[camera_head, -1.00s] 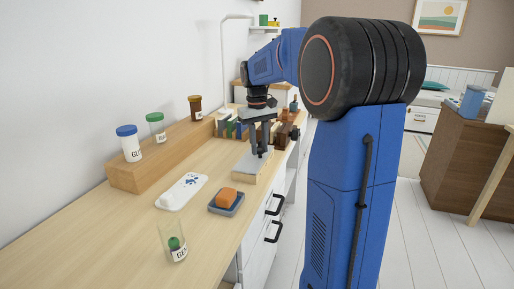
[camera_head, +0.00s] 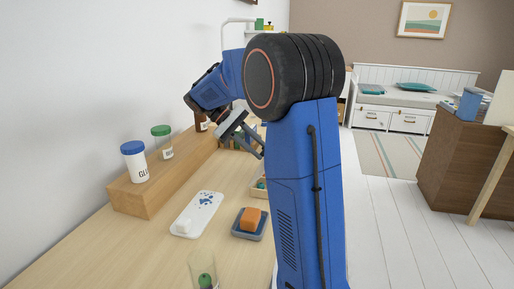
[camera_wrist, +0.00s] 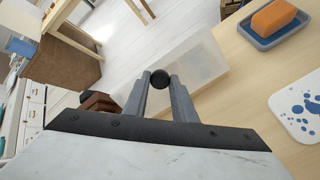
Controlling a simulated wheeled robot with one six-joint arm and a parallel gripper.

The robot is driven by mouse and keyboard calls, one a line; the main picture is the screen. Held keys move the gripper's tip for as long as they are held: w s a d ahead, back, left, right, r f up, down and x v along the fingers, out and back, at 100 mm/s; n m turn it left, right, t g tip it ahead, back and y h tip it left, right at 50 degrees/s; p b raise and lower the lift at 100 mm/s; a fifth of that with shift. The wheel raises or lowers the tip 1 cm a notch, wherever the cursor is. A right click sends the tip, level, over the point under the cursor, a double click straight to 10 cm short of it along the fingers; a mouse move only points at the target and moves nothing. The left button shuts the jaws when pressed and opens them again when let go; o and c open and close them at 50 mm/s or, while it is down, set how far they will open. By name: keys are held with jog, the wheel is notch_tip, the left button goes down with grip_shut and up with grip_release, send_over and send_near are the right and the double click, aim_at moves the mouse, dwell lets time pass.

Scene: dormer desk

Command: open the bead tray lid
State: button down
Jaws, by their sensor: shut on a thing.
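The bead tray (camera_head: 254,192) sits on the desk, mostly hidden behind my arm in the head view. Its visible corner shows small coloured bits inside, uncovered. My gripper (camera_head: 259,150) is tilted above the tray's far side. In the wrist view my gripper (camera_wrist: 161,84) is shut on a round black knob (camera_wrist: 159,77). The pale translucent lid (camera_wrist: 202,62) shows beyond the fingers, with the knob at its edge. In the head view the lid is hidden by my arm, so its exact angle cannot be told.
An orange block in a blue-grey dish (camera_head: 250,222) and a white paint palette (camera_head: 197,214) lie on the desk nearby. A wooden riser (camera_head: 165,177) holds several jars. A glass (camera_head: 203,270) stands at the front.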

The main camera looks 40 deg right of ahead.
jog(key=shift+w+a+f+g+h, duration=0.1)
jog(key=shift+w+a+g+h, duration=0.45)
jog(key=shift+w+g+h, duration=0.35)
jog(key=shift+s, duration=0.15)
